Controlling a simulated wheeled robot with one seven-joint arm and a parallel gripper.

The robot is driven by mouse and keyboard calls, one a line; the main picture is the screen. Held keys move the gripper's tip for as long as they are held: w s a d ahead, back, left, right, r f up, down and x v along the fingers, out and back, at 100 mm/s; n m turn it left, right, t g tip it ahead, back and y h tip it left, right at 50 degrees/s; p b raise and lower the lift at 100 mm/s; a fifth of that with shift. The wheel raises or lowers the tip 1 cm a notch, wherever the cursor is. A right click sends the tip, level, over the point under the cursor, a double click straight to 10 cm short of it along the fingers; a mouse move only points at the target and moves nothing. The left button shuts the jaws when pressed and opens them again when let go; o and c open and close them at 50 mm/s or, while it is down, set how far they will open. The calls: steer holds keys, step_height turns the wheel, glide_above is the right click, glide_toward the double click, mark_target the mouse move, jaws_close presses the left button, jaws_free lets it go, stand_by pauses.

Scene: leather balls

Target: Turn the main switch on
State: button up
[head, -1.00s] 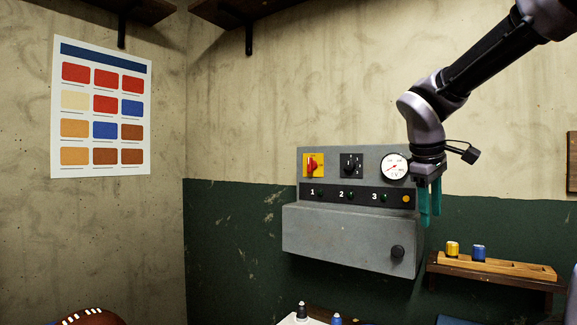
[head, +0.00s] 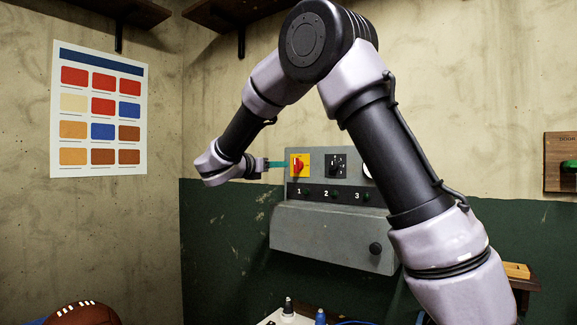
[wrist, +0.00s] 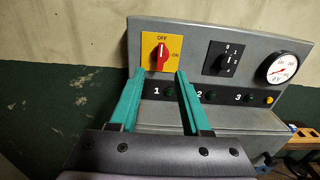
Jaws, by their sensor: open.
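The main switch (head: 298,167) is a red knob on a yellow plate at the upper left of the grey control box. The wrist view shows the knob (wrist: 162,57) upright, in line with the OFF mark above it; ON is marked at the plate's right. My gripper (head: 284,164) is at the left edge of the yellow plate in the head view. In the wrist view its two green fingers (wrist: 160,73) are apart and empty, their tips left and right of the knob's lower end. I cannot tell whether they touch the plate.
The grey control box (head: 325,235) also carries a black selector (wrist: 229,58), a gauge (wrist: 281,68) and numbered green buttons. My arm crosses in front of the box's right side in the head view. Wall shelves (head: 125,12) hang above. A brown ball (head: 82,315) is at the lower left.

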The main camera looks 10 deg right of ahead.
mark_target(295, 164)
steer(key=x, duration=0.9)
steer(key=shift+d+f, duration=0.1)
jaws_close()
